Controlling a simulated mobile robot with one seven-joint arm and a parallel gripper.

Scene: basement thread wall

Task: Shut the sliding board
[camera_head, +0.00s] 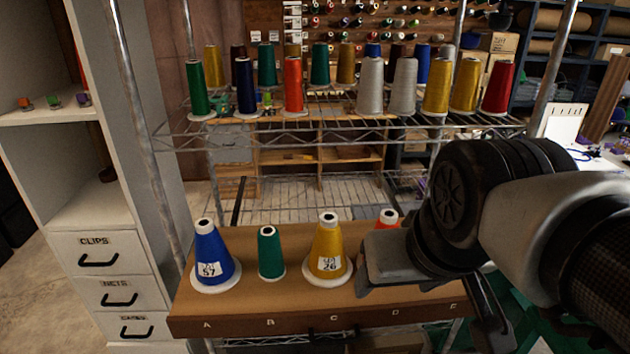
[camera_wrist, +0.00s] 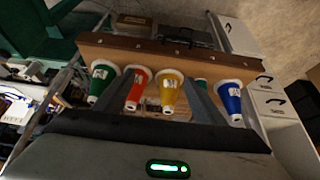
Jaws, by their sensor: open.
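The sliding board (camera_head: 235,322) is a brown wooden shelf, drawn out from the wire rack towards me, with letters along its front edge. In the wrist view the board (camera_wrist: 130,48) shows with its front edge at the top. A dark handle (camera_head: 328,335) shows below the front edge. On the board stand a blue cone (camera_head: 209,255), a small green cone (camera_head: 270,253), a yellow cone (camera_head: 328,252) and a partly hidden red cone (camera_head: 388,219). My gripper (camera_head: 432,298) is open and empty over the board's right part, hiding its right end.
The wire rack's upper shelf (camera_head: 340,125) holds many thread cones above and behind the board. A metal post (camera_head: 147,140) stands at left, beside a white drawer cabinet (camera_head: 95,262). In the wrist view another green cone (camera_wrist: 101,82) stands on the board.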

